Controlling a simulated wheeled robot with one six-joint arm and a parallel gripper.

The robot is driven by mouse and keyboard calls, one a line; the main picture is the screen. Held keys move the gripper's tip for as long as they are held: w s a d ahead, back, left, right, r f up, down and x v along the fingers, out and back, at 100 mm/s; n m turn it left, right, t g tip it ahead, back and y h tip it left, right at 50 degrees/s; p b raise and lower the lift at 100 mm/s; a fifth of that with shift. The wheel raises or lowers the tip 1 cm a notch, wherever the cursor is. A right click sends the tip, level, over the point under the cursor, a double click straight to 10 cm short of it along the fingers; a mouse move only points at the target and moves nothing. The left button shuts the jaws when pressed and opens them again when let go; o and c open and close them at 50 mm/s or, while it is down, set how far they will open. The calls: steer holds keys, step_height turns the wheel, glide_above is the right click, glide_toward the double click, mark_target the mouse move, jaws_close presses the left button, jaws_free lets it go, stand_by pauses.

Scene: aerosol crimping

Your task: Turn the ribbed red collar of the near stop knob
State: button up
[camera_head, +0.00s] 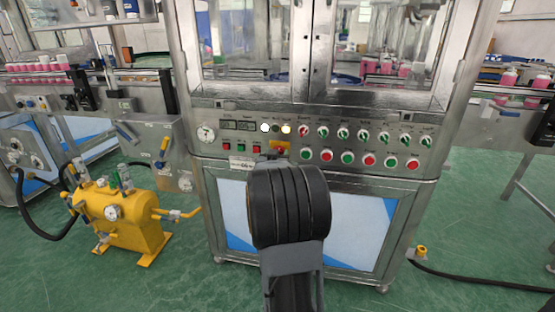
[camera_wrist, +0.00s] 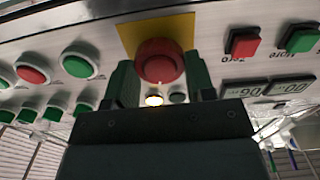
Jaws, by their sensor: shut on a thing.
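The stop knob (camera_wrist: 160,62) is a round red mushroom knob on a yellow square plate (camera_wrist: 129,35) on the control panel. In the wrist view my gripper (camera_wrist: 158,74) has one green-grey finger on each side of the knob, shut on its red collar. The fingers and the knob's cap hide most of the collar, so its ribs cannot be made out. In the head view the yellow plate (camera_head: 280,144) and a bit of red show just above my arm, which hides the gripper.
Red and green push buttons (camera_head: 347,157) and rotary switches (camera_head: 343,133) line the panel to the right. A red square button (camera_wrist: 243,42) and digital displays (camera_wrist: 291,84) are close to the knob. A yellow machine (camera_head: 125,220) stands on the floor at left.

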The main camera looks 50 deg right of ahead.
steer(key=shift+m+b, duration=2)
steer(key=shift+m, duration=0.8)
steer(key=o, duration=0.9)
steer(key=shift+o, duration=0.2)
steer(key=shift+s, duration=0.1)
steer(key=p+v, duration=0.3)
steer(key=v, duration=1)
steer(key=shift+a, duration=0.3)
